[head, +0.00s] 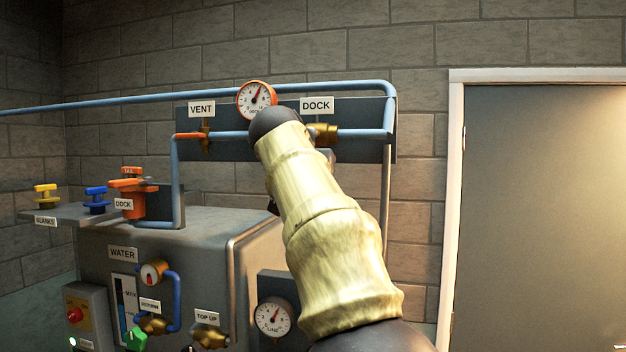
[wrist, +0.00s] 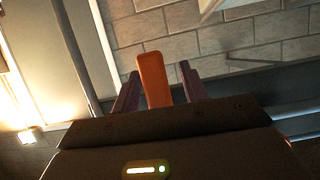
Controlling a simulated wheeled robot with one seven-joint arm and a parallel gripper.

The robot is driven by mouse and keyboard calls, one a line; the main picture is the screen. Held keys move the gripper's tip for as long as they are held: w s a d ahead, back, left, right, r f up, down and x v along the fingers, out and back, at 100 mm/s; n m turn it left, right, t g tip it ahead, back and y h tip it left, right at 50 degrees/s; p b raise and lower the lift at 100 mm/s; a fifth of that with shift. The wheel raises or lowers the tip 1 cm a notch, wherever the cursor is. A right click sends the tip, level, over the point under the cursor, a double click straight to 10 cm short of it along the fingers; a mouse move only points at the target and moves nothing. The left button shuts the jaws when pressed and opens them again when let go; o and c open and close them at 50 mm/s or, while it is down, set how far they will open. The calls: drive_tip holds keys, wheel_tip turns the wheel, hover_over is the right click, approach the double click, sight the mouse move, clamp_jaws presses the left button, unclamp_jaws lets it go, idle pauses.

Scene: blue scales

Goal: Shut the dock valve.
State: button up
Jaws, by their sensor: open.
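The dock valve's brass body (head: 322,133) sits on the blue pipe under the DOCK label (head: 317,105) in the head view. My arm's pale yellow sleeve and dark end cover the area left of it, so its handle is hidden there. In the wrist view, an orange lever (wrist: 154,84) stands between the two dark fingers of my gripper (wrist: 158,73). The fingers are open, with a visible gap on each side of the lever. I take this as the dock valve's handle, but the head view does not confirm it. My gripper is hidden in the head view.
The vent valve (head: 206,139) with its orange handle is left of my arm, under the VENT label. A gauge (head: 257,99) is above the arm's end. A grey cabinet (head: 197,232) stands below left; a door (head: 540,210) is on the right.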

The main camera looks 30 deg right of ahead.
drive_tip(key=b+v, duration=0.1)
drive_tip(key=v, duration=1.6)
drive_tip(key=shift+s, duration=0.15)
drive_tip(key=shift+a, duration=0.1)
drive_tip(key=w+a+f+n+g+y, duration=0.1)
drive_tip(key=w+a+f+n+y, duration=0.15)
drive_tip(key=f, duration=0.75)
drive_tip(key=w+a+f+n+g+y, duration=0.1)
drive_tip(key=w+f+n, duration=0.25)
drive_tip(key=f, duration=0.55)
drive_tip(key=w+a+f+n+g+y, duration=0.15)
drive_tip(key=w+f, duration=0.25)
drive_tip(key=f, duration=0.6)
drive_tip(key=s+f+n+g+y, duration=0.1)
drive_tip(key=s+f, duration=0.2)
drive_tip(key=f, duration=0.7)
drive_tip(key=s+f+n+g+y, duration=0.15)
drive_tip(key=s+f, duration=0.25)
drive_tip(key=f, duration=0.5)
drive_tip(key=s+f+m+g+y, duration=0.1)
drive_tip(key=s+f, duration=1.1)
drive_tip(key=f, duration=0.1)
drive_tip(key=shift+s+a, duration=0.15)
drive_tip(key=shift+a, duration=0.25)
